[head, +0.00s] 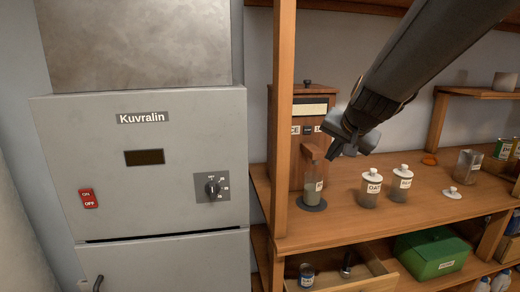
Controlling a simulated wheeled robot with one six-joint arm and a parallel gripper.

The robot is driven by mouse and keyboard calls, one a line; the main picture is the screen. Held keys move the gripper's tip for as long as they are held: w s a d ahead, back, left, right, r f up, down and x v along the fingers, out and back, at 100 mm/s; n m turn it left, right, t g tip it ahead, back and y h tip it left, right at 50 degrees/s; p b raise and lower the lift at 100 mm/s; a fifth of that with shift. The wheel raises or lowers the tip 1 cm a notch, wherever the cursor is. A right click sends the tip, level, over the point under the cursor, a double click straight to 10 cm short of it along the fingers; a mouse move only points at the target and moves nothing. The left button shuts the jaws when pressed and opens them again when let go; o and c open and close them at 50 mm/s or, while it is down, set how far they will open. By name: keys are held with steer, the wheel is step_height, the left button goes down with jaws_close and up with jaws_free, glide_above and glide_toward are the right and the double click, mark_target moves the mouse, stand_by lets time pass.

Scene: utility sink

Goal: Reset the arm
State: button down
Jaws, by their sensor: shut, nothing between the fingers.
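My arm (425,55) reaches in from the top right. My gripper (343,146) is at its lower end, above the wooden counter (330,228) and in front of the wooden dispenser (284,150). The gripper looks shut and empty. It appears near the dispenser's spout, above and left of two white-lidded jars; I cannot tell the exact gap in depth.
A grey Kuvralin cabinet (150,190) stands left. A jar (313,186) sits under the dispenser. Two lidded jars (371,190) (401,185), a loose lid (452,193) and a glass jar (466,167) stand on the counter. A drawer (370,284) below is open. A green box (432,255) sits lower right.

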steer(key=s+f+n+g, duration=0.6)
steer(key=s+f+g, duration=0.1)
steer(key=s+f, duration=1.4)
steer(key=s+b, duration=0.1)
steer(key=s, duration=0.2)
steer(key=shift+a+h, duration=0.3)
steer(key=shift+h, duration=0.1)
